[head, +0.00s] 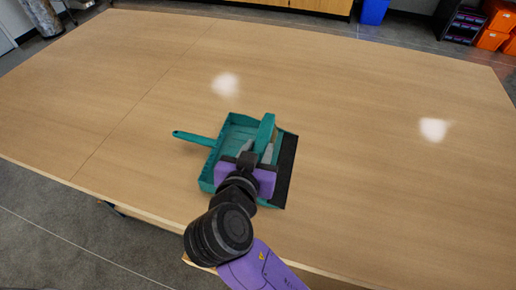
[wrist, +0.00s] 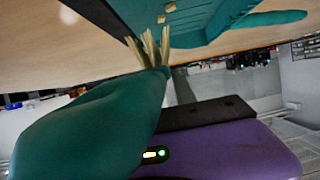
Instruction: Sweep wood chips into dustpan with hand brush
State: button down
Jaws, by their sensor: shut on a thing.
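The teal dustpan (head: 208,178) lies on the table with its handle pointing left and its black lip (head: 287,168) on the right. My gripper (head: 257,152) is over the pan, shut on the teal hand brush (head: 266,127). In the wrist view the hand brush (wrist: 90,130) fills the lower left, and its pale bristles (wrist: 150,48) appear at the lip of the dustpan (wrist: 205,22); I cannot tell whether they touch it. Small pale wood chips (wrist: 170,7) show on the dustpan in the wrist view. No chips can be made out in the head view, where my arm hides part of the pan.
The wide wooden table (head: 370,120) is clear around the dustpan, with bright light spots on its surface. Its near edge runs close below the pan. Orange bins (head: 493,38), a dark rack (head: 464,25) and a blue bin (head: 374,11) stand beyond the table.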

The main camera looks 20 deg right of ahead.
jog(key=shift+r, duration=0.15)
jog(key=shift+r+p, duration=1.85)
jog(key=shift+r, duration=0.55)
